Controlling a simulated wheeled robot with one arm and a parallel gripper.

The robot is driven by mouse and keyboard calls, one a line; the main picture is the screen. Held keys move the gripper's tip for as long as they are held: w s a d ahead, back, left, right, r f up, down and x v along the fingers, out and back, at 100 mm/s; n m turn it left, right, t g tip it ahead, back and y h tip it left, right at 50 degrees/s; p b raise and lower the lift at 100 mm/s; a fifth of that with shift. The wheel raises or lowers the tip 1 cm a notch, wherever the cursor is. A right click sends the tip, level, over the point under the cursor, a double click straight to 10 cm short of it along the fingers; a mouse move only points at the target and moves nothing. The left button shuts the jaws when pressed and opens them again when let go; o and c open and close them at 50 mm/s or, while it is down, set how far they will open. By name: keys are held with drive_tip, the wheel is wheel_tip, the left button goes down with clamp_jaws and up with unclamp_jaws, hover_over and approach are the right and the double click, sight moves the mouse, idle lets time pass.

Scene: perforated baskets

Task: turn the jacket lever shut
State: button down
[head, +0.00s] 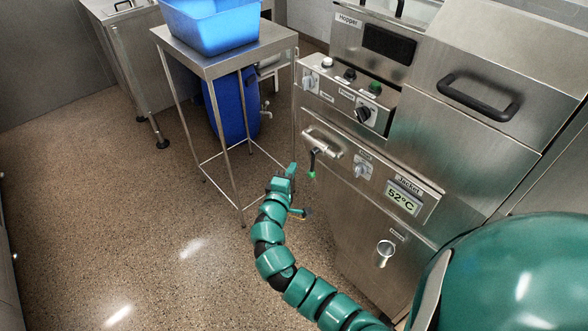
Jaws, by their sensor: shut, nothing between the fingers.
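The machine's front panel carries a metal pipe fitting (324,141) with a black lever (313,158) that hangs down from it and ends in a green tip. To its right are a small knob (362,170) and the jacket display (403,197), reading 52°C. I take the black lever for the jacket lever; its own label is not readable. My gripper (291,171), at the end of my teal arm, is shut and empty. It appears just left of the lever's green tip, apart from it in the picture. The depth gap is hard to tell.
A steel table (233,56) with a blue tub (212,22) stands left of the machine, its legs near my gripper. A blue barrel (231,108) is beneath it. A spout (385,252) sticks out lower on the machine. The floor (110,210) at left is clear.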

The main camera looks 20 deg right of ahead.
sight(313, 164)
drive_tip(key=s+a+f+m+b, duration=0.2)
drive_tip(key=s+a+f+b, duration=0.25)
drive_tip(key=b, duration=0.25)
drive_tip(key=w+d+r+n+p, duration=0.1)
drive_tip(key=w+d+r+p, duration=0.1)
drive_tip(key=d, duration=0.6)
drive_tip(key=shift+w+r+p, duration=0.4)
drive_tip(key=shift+w+r, duration=0.4)
drive_tip(key=shift+r, duration=0.5)
drive_tip(key=shift+s+d+f+n+p, duration=0.1)
drive_tip(key=shift+s+d+n+p, duration=0.3)
drive_tip(key=shift+p, duration=0.75)
